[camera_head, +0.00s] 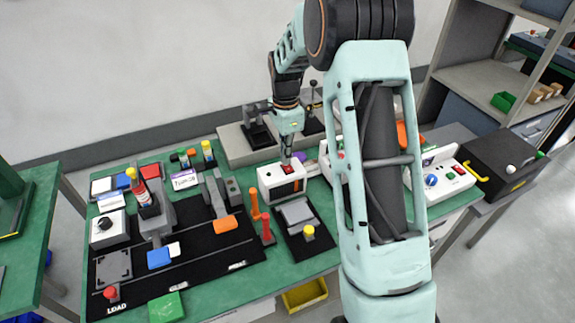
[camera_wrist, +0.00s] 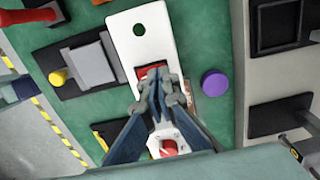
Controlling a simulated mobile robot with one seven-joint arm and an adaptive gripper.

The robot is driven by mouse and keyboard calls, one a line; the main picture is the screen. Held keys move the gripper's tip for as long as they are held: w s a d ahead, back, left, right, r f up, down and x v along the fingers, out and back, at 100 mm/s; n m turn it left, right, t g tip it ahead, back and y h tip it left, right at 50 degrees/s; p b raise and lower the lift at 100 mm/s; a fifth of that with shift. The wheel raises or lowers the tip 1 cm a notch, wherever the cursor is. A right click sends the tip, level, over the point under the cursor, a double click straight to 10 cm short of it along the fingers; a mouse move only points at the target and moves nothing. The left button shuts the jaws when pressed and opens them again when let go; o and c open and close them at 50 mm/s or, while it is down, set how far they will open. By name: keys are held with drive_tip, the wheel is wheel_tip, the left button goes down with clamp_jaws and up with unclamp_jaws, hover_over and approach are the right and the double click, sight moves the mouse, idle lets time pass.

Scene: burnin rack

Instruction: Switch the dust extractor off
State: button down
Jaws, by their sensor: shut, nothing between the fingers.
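A white box (camera_head: 280,186) with a red rocker switch (camera_head: 288,169) on its top stands near the middle of the green bench; I read no label that names it as the dust extractor. In the wrist view its white top (camera_wrist: 138,50) shows a dark round hole, and the red switch (camera_wrist: 146,72) is partly hidden behind my fingers. My gripper (camera_head: 287,158) is shut and empty, pointing down at the switch. In the wrist view my gripper's fingertips (camera_wrist: 157,72) overlap the switch; I cannot tell whether they touch it. The switch's tilt is unclear.
A black plate with a yellow knob (camera_head: 308,232) lies in front of the box. Red and orange upright levers (camera_head: 265,228) stand to its left. A purple round part (camera_wrist: 215,82) is close beside the box. A white unit with a blue knob (camera_head: 431,181) stands at the right.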

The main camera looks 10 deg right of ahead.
drive_tip(key=shift+r+p, duration=1.75)
drive_tip(key=shift+r, duration=1.25)
drive_tip(key=shift+d, duration=0.1)
